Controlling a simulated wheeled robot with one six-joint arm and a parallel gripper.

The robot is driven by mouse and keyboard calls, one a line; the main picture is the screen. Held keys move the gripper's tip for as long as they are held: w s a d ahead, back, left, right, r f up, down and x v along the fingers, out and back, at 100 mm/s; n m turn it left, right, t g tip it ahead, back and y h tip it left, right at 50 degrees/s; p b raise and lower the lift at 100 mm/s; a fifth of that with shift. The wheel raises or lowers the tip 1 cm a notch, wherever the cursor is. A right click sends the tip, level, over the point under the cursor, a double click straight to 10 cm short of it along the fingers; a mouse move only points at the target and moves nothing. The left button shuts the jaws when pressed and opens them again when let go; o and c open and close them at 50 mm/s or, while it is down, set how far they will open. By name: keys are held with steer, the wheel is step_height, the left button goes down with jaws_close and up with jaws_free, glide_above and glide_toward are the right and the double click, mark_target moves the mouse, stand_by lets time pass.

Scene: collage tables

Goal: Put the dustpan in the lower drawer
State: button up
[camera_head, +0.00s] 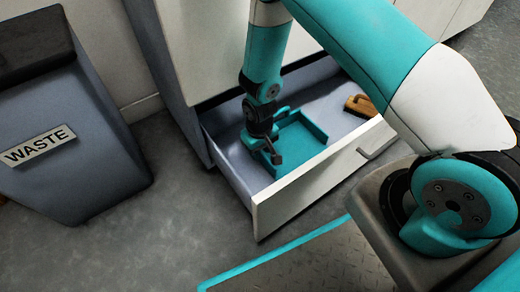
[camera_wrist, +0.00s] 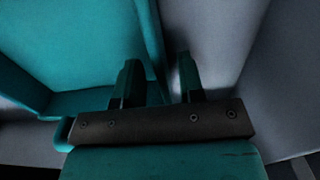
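The teal dustpan (camera_head: 303,143) lies inside the open lower drawer (camera_head: 300,193), its tray against the grey-blue drawer floor. My gripper (camera_head: 270,152) points down into the drawer at the dustpan's left side. In the wrist view, the dustpan (camera_wrist: 75,45) fills the left part. The two dark fingers of my gripper (camera_wrist: 158,82) stand apart, the left one over the dustpan and the right one over the drawer floor. The dustpan's side edge shows between them, with a gap to the right finger. The dustpan's handle is mostly hidden by my gripper.
A wooden brush (camera_head: 360,105) lies at the drawer's right end. A grey waste bin (camera_head: 75,130) stands on the floor at left. The white cabinet (camera_head: 205,45) rises behind the drawer. Bare floor (camera_head: 160,225) lies between bin and drawer.

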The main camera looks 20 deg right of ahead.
steer(key=a+r+y+p, duration=0.25)
steer(key=r+p, duration=0.35)
steer(key=r, duration=1.8)
steer(key=s+a+r+n+y, duration=0.1)
steer(key=s+r+n, duration=0.3)
steer(key=s+r, duration=1.5)
step_height(320, 180, up, 2)
steer(key=shift+s+a+r+n+y, duration=0.2)
steer(key=shift+s+a+n+y, duration=0.2)
steer(key=shift+a, duration=0.3)
steer(key=shift+w, duration=0.1)
steer(key=shift+c, duration=0.5)
